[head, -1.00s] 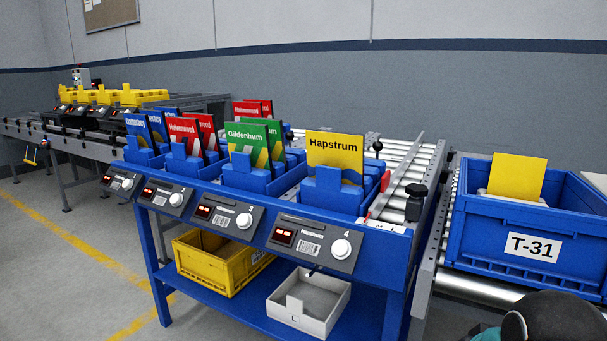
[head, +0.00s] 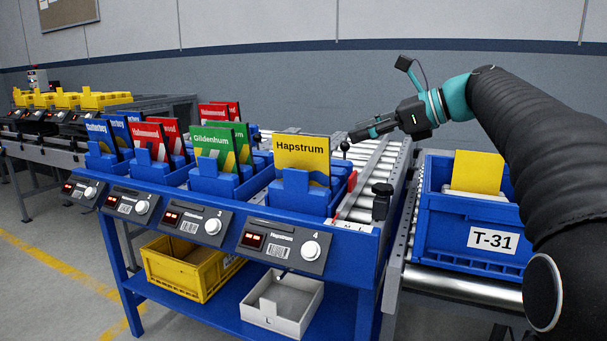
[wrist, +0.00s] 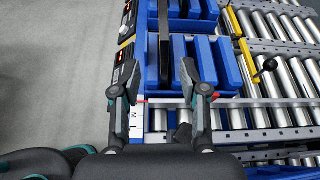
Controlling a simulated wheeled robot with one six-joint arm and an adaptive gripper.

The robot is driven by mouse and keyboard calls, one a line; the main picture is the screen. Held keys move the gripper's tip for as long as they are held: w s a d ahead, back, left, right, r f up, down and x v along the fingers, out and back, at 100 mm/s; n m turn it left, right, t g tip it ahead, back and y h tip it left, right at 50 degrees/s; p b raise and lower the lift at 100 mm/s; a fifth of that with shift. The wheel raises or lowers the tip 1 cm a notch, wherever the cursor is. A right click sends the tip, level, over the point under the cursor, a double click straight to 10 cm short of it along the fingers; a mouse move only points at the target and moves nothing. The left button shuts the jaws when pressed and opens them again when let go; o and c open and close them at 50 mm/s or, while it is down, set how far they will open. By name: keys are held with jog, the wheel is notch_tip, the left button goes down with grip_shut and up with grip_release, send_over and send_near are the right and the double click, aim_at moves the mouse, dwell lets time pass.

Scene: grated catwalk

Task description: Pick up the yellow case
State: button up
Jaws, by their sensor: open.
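The yellow case (head: 302,152), labelled Hapstrum, stands upright in the blue holder (head: 296,193) at station 4, the front right slot of the blue rack. Its lower part is hidden by the holder. My gripper (head: 356,134) is open and empty in the head view, above the rack's right end, to the right of the case and apart from it. In the wrist view, my gripper (wrist: 161,66) has its fingers spread over the blue holders. A thin dark upright edge, probably a case seen edge-on, shows between and beyond the fingers.
Green Gildenhum and red cases (head: 212,150) stand left of the yellow one. A blue tote (head: 450,237) marked T-31 holds another yellow sheet (head: 477,172) on the right conveyor. A black knob (head: 381,197) rises near the rack's right end. Yellow and white bins sit below.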

aim_at(308, 148)
jog(key=x, duration=0.8)
jog(key=shift+w+a+b, duration=0.2)
jog(key=shift+b, duration=0.1)
jog(key=shift+x, duration=2.6)
jog(key=shift+w+d+f, duration=0.1)
jog(key=shift+w, duration=0.1)
jog(key=shift+c, duration=0.3)
grip_shut()
